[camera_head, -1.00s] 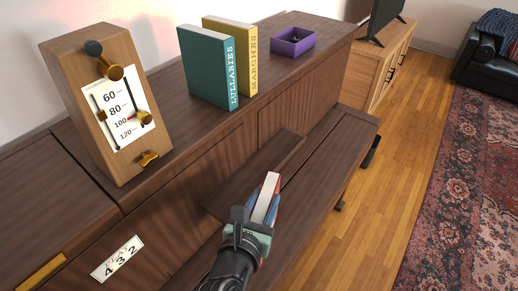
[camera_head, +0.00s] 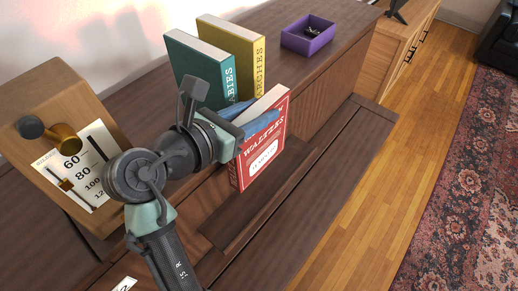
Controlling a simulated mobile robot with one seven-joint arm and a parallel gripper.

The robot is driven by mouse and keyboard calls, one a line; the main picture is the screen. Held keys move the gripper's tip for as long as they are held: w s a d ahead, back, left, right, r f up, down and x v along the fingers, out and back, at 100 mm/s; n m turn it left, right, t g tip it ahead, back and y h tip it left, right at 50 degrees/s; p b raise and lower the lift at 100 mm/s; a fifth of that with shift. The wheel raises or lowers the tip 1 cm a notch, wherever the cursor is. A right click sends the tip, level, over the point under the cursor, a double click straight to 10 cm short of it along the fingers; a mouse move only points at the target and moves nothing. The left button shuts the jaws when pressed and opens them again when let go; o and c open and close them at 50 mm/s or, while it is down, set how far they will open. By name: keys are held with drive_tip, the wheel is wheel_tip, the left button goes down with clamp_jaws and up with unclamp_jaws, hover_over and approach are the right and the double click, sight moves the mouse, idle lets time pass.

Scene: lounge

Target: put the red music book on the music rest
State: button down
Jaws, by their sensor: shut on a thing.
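The red music book (camera_head: 255,165), titled WALTZES with a white label, is held upright, slightly tilted, with its cover toward the camera and its white page edges at the top. My gripper (camera_head: 250,118) is shut on its upper left part, with a blue finger on each side. The book hangs in front of the dark wooden piano, above a long ledge (camera_head: 345,150). I cannot tell whether its lower edge touches anything. Which part is the music rest is not clear; my arm hides part of the piano front.
A teal book (camera_head: 190,62) and a yellow book (camera_head: 240,45) stand on the piano top behind my gripper. A purple box (camera_head: 308,38) with dark items is farther right. A wooden metronome (camera_head: 75,130) stands at left, partly behind my arm.

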sight(258, 153)
wheel_tip(258, 153, down, 11)
drive_tip(key=shift+w+r+p, duration=0.15)
drive_tip(key=shift+p, duration=0.3)
drive_tip(key=shift+f, duration=0.6)
drive_tip(key=c, duration=0.8)
unclamp_jaws()
drive_tip(key=shift+o, duration=0.2)
